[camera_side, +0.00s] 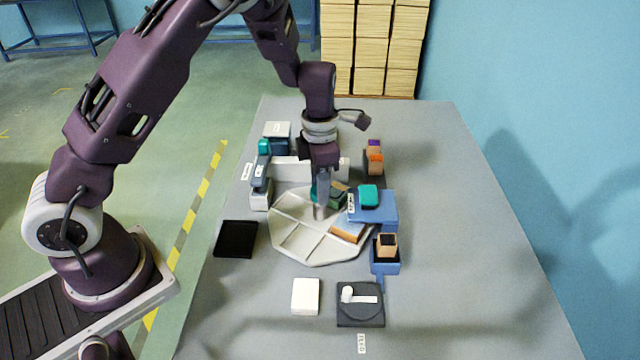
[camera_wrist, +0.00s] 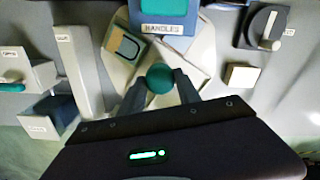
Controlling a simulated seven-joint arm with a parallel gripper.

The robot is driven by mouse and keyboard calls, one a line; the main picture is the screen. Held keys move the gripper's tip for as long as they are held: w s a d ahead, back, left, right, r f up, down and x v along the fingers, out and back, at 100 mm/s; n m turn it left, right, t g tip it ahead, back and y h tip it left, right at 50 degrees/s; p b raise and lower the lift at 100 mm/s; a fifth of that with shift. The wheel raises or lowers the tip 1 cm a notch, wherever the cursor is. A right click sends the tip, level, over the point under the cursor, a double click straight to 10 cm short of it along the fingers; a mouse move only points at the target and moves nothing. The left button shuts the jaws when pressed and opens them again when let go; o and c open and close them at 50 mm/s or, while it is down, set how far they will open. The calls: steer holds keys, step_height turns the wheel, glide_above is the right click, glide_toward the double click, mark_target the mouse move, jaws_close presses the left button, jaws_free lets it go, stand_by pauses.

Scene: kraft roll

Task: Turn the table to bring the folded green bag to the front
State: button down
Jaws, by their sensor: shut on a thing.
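A pale eight-sided turntable (camera_side: 290,245) with raised dividers lies on the grey table. My gripper (camera_side: 321,208) points down at its middle. In the wrist view, the fingers (camera_wrist: 160,90) are shut on a round teal knob (camera_wrist: 160,77). In the side view the fingers mostly hide the knob. A folded green bag with a tan part (camera_side: 339,194) appears to lie in a far-right compartment, partly behind my gripper. It also shows in the wrist view (camera_wrist: 125,46), up and left of the knob. An orange-tan item (camera_side: 347,232) lies in a compartment at the right.
A blue stand (camera_side: 382,208) labelled HANDLES with a teal block stands close at the turntable's right. A black pad (camera_side: 236,239) is at the left. A white block (camera_side: 305,296) and a dark dial unit (camera_side: 361,312) are in front.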

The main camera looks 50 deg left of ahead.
steer(key=shift+w+r+n, duration=0.1)
steer(key=shift+n, duration=3)
steer(key=c, duration=0.9)
jaws_free()
steer(key=shift+o, duration=0.2)
step_height(320, 180, up, 7)
